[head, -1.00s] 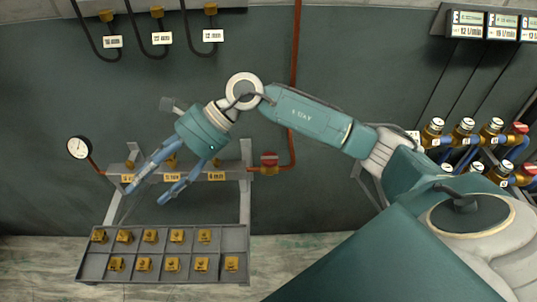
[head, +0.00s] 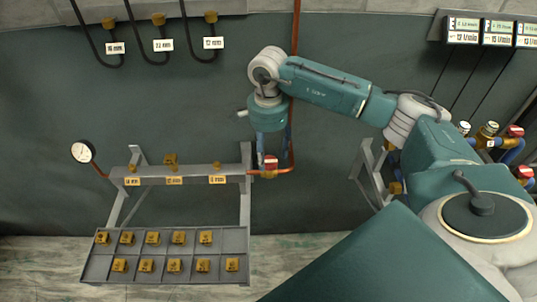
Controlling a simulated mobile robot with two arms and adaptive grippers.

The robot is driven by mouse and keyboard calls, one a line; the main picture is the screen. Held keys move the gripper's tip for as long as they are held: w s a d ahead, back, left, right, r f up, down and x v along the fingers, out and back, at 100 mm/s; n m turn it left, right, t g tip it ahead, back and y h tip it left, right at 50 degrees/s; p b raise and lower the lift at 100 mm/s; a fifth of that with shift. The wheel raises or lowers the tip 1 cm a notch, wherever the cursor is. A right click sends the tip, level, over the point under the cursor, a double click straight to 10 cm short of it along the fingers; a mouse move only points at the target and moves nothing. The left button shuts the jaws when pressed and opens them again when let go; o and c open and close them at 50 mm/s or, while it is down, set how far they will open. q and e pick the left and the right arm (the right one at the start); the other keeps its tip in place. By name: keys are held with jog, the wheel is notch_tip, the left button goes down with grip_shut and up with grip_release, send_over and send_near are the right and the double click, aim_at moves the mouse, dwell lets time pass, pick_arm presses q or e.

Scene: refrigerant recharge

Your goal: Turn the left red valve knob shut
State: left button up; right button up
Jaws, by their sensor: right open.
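The left red valve knob (head: 270,160) sits on a brass valve at the right end of the grey rack's rail, where the copper pipe joins. My right gripper (head: 274,150) points down at it, with its blue fingers apart and empty-looking, one on each side of the knob in the picture. The fingers look close to the knob; whether they touch it I cannot tell. My left gripper is not in view.
A pressure gauge (head: 83,152) stands at the rail's left end. A grey tray (head: 165,254) with several brass fittings sits below. More red knobs (head: 515,131) and brass valves are at the far right, partly hidden by my arm. Hoses hang from the upper wall.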

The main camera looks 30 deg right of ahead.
aim_at(268, 161)
jog(key=shift+f, duration=1.45)
jog(key=c, duration=1.2)
jog(key=shift+o, duration=0.2)
jog(key=shift+a, duration=0.1)
jog(key=m+b, duration=0.2)
jog(key=m, duration=0.1)
jog(key=shift+f+m, duration=0.15)
jog(key=shift+m, duration=0.15)
jog(key=m+b, duration=0.3)
jog(key=m, duration=0.1)
jog(key=shift+w+m, duration=0.1)
jog(key=shift+m, duration=0.2)
jog(key=m+b, duration=0.1)
jog(key=m, duration=0.4)
jog(key=shift+w+r+b, duration=0.1)
jog(key=shift+r+b, duration=0.1)
jog(key=shift+b, duration=0.2)
jog(key=shift+r+m+b, duration=0.15)
jog(key=shift+m+b, duration=0.25)
jog(key=shift+m, duration=1.9)
jog(key=shift+w, duration=0.1)
